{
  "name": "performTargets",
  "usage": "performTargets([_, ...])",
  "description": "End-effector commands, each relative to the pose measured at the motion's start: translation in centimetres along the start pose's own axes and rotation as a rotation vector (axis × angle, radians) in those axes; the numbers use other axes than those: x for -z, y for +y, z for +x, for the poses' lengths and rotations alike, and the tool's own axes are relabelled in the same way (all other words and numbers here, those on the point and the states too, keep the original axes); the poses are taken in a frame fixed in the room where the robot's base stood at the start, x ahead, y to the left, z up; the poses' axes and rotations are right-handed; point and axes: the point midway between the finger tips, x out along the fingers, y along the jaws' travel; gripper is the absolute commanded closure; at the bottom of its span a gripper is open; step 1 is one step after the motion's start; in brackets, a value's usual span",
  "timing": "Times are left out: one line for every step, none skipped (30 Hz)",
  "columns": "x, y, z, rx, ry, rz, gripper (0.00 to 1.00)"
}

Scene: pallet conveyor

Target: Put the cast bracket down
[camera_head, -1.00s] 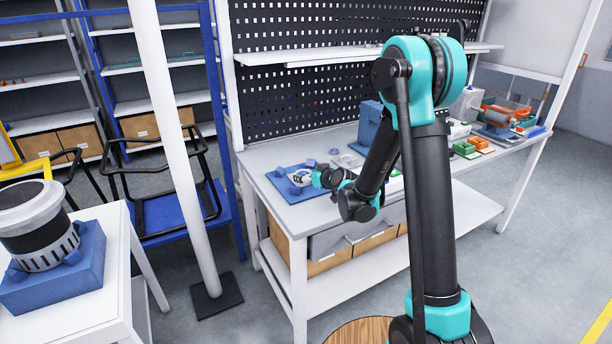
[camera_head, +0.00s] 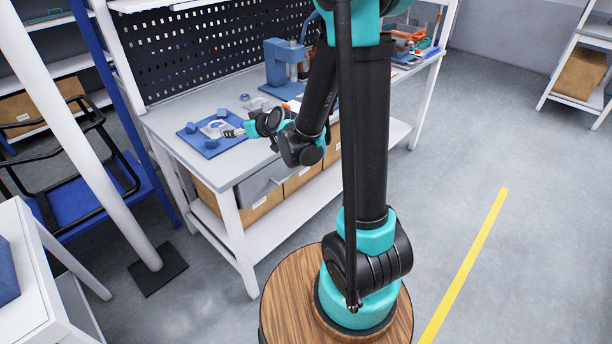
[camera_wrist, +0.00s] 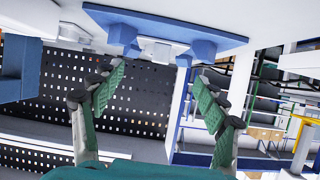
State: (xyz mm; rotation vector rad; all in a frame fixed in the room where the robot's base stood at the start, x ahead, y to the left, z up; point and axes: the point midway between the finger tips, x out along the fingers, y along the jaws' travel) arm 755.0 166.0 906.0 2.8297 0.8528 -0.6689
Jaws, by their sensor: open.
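The cast bracket (camera_head: 214,129) is a light grey part on a blue plate (camera_head: 205,146) at the near left end of the workbench. The plate carries small blue blocks. My gripper (camera_head: 236,132) is beside the bracket, on its right in the head view. In the wrist view my gripper (camera_wrist: 158,76) is open, its green-padded fingers spread wide with nothing between them. That view is upside down; the blue plate (camera_wrist: 215,42) is at the top, and the grey bracket (camera_wrist: 157,48) is small and partly hidden among the blue blocks, apart from the fingers.
The white workbench (camera_head: 185,103) has a perforated panel (camera_head: 215,50) behind it. A blue press-like fixture (camera_head: 283,65) stands further along it. A white post (camera_head: 85,150) and a white table (camera_head: 40,280) are at the left.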

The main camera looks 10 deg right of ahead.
Motion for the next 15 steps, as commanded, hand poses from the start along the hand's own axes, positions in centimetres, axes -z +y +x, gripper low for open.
performTargets([-0.9,0.3,-1.6,-0.008,-0.039,0.015,0.26])
performTargets([-1.5,0.4,-2.5,-0.013,-0.066,0.027,0.26])
performTargets([-2.5,0.7,-3.9,-0.022,-0.108,0.045,0.26])
performTargets([-3.4,0.8,-5.0,-0.031,-0.141,0.060,0.26])
performTargets([-4.3,1.0,-6.2,-0.041,-0.175,0.076,0.26])
performTargets([-5.5,1.2,-7.7,-0.057,-0.220,0.099,0.26])
performTargets([-6.5,1.4,-8.8,-0.071,-0.254,0.117,0.26])
performTargets([-7.5,1.5,-10.0,-0.085,-0.288,0.135,0.26])
performTargets([-8.8,1.7,-11.6,-0.108,-0.333,0.160,0.26])
performTargets([-9.8,1.9,-12.8,-0.126,-0.367,0.180,0.26])
performTargets([-10.9,2.0,-14.0,-0.145,-0.401,0.200,0.26])
performTargets([-12.3,2.2,-15.7,-0.174,-0.445,0.228,0.26])
performTargets([-13.4,2.3,-16.9,-0.196,-0.477,0.248,0.26])
performTargets([-14.4,2.4,-18.1,-0.218,-0.507,0.269,0.26])
performTargets([-15.7,2.5,-19.6,-0.249,-0.545,0.296,0.26])
